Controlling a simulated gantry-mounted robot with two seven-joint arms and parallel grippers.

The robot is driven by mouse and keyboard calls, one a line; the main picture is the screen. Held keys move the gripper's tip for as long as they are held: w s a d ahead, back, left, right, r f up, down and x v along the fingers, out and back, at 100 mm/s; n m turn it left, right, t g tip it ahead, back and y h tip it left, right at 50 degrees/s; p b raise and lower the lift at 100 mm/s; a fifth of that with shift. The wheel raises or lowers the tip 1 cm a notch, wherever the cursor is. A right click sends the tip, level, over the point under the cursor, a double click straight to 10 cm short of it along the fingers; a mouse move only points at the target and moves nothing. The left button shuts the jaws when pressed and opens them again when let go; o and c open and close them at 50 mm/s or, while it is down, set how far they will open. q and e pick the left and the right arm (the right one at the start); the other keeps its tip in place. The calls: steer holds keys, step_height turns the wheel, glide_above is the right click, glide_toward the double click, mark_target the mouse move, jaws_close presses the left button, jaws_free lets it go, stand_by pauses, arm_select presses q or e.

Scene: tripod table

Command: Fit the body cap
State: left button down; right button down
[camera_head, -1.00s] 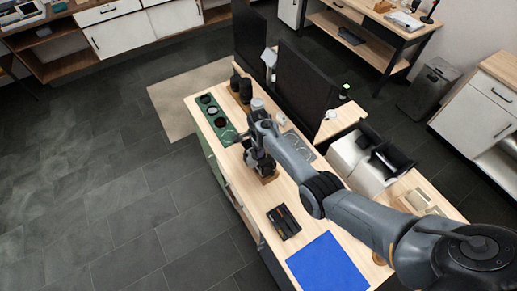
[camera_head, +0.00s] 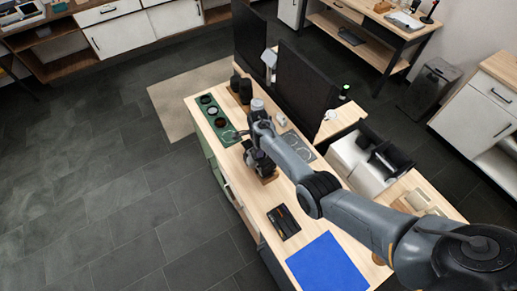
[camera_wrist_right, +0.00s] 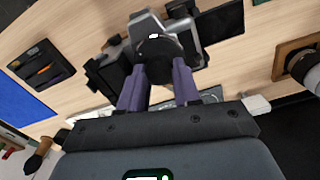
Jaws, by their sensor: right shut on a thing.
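My right gripper (camera_head: 260,153) reaches down over the table beside a dark camera body (camera_head: 262,168). In the right wrist view its two purplish fingers (camera_wrist_right: 161,78) are closed on a dark round piece, apparently the body cap (camera_wrist_right: 160,48). The cap overlaps the front of the grey and black camera body (camera_wrist_right: 148,22). I cannot tell whether it is seated or only held against it. The gripper hides the cap in the head view. My left gripper is not in view.
A green mat (camera_head: 229,137) with dark round pieces lies at the far end of the table. A black tool case (camera_head: 283,222) and a blue mat (camera_head: 327,265) lie nearer. Black monitors (camera_head: 305,90) stand behind. A wooden-framed block (camera_wrist_right: 290,48) shows at right in the wrist view.

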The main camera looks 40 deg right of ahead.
steer(key=shift+f+m, duration=0.15)
steer(key=shift+m, duration=1.25)
steer(key=shift+s+f+m, duration=0.1)
steer(key=shift+m, duration=1.3)
steer(key=shift+b, duration=0.3)
steer(key=shift+m, duration=0.5)
steer(key=c, duration=1.2)
jaws_free()
steer(key=shift+m, duration=0.3)
steer(key=shift+c, duration=0.2)
steer(key=o, duration=0.5)
steer(key=shift+o, duration=0.6)
